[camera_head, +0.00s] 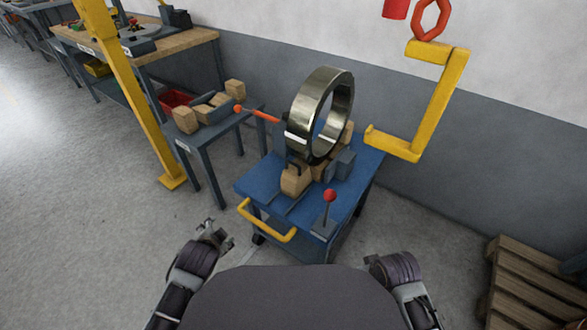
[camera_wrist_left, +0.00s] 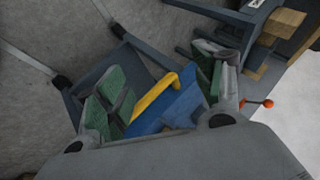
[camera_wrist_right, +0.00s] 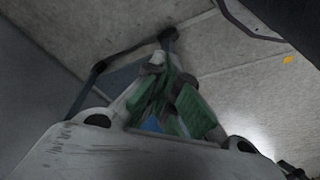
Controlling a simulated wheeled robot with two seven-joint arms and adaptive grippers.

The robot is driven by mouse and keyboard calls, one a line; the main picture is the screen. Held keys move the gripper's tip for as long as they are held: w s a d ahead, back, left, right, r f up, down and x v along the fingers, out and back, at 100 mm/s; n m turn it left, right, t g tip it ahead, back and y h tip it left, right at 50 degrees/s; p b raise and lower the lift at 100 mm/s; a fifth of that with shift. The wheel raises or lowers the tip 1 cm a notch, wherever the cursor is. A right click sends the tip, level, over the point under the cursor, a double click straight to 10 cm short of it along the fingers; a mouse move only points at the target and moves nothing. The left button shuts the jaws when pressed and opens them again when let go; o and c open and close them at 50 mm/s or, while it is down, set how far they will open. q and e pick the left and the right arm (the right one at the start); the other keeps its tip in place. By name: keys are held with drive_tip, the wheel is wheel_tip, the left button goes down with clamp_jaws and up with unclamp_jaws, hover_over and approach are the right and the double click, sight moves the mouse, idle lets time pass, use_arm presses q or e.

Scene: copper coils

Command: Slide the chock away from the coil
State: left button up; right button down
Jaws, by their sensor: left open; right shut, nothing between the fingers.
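The coil (camera_head: 291,128), a shiny metal ring, stands upright on the blue cart (camera_head: 262,178). A wooden chock (camera_head: 296,181) sits at the near foot of the coil; I cannot tell whether they touch. More wood shows behind the coil, partly hidden by it. My left gripper (camera_head: 222,236) is low in front of the cart, to its left, clear of the chock. In the left wrist view its green-padded fingers (camera_wrist_left: 163,88) are wide apart with nothing between them. My right gripper's fingers (camera_wrist_right: 170,98) are together and empty in the right wrist view.
The cart has a yellow handle (camera_head: 267,226) and a red-knobbed lever (camera_head: 329,205). A side table (camera_head: 212,128) with wooden blocks stands to the left. A yellow C-shaped hook (camera_head: 436,95) hangs right of the coil. A pallet (camera_head: 515,285) lies at lower right.

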use_arm(q)
drive_tip(key=w+d+r+m+t+h, duration=0.2)
drive_tip(key=w+d+r+m+t, duration=0.4)
drive_tip(key=w+r+m, duration=0.6)
drive_tip(key=s+d+f+m+h+b, duration=0.1)
drive_tip(key=d+m+h, duration=0.9)
drive_tip(key=m, duration=1.2)
drive_tip(key=shift+s+f, duration=0.55)
drive_tip(key=shift+f, duration=0.05)
use_arm(e)
drive_tip(key=shift+y, duration=0.5)
drive_tip(key=a+f, duration=0.1)
drive_tip(key=s+a+f, duration=0.2)
drive_tip(key=f, duration=0.1)
drive_tip(key=shift+a, duration=0.35)
use_arm(q)
drive_tip(key=shift+w, duration=0.15)
